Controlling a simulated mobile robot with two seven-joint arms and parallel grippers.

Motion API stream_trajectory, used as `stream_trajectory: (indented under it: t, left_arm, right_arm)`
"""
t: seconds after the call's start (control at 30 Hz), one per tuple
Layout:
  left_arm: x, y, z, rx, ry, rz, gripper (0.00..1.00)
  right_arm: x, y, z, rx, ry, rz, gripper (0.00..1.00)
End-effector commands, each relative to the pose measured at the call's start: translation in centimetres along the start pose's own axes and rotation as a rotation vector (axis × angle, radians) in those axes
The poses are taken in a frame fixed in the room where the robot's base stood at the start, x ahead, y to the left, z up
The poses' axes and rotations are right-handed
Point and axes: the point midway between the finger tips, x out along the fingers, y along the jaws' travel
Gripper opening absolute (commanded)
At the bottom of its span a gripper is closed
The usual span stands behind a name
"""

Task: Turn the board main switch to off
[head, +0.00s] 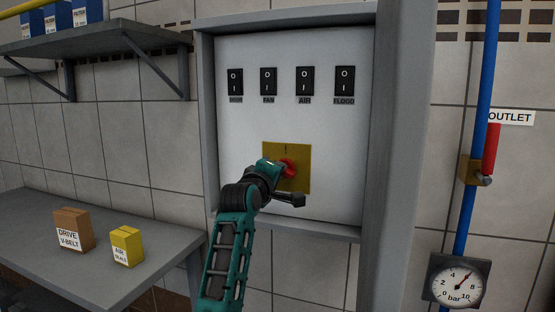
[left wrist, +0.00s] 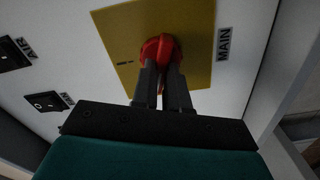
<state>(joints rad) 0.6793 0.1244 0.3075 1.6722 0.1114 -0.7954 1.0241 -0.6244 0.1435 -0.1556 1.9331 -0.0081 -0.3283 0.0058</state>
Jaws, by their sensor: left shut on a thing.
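The board main switch is a red rotary knob (head: 289,168) on a yellow plate (head: 301,179) in the lower middle of the white switch board (head: 240,140). In the left wrist view the red knob (left wrist: 158,48) sits on the yellow plate (left wrist: 195,25), beside a MAIN label (left wrist: 224,44). My left gripper (head: 282,167) is at the knob. In the left wrist view its two fingers (left wrist: 162,75) are shut on the knob and hide part of it. The knob's exact angle is hard to tell. My right gripper is not in view.
Several black rocker switches (head: 304,81) line the board above the plate. A grey frame (head: 207,120) surrounds the board. A blue pipe (head: 470,210) with a red lever (head: 490,150) and gauge (head: 457,281) stands at right. A bench (head: 110,285) with two boxes is at left.

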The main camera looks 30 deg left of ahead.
Motion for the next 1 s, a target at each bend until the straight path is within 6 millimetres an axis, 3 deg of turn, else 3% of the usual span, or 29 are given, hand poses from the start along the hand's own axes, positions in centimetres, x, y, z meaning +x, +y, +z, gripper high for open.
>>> stream_trajectory:
  t: [0.4, 1.0]
  left_arm:
    - [0.0, 0.0, 0.0, -0.294, -0.002, -0.004, 0.0]
    - [0.0, -0.3, 0.1, -0.389, -0.001, -0.001, 0.0]
  right_arm:
    - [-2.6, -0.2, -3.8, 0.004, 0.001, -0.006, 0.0]
    - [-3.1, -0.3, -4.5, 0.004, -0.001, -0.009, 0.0]
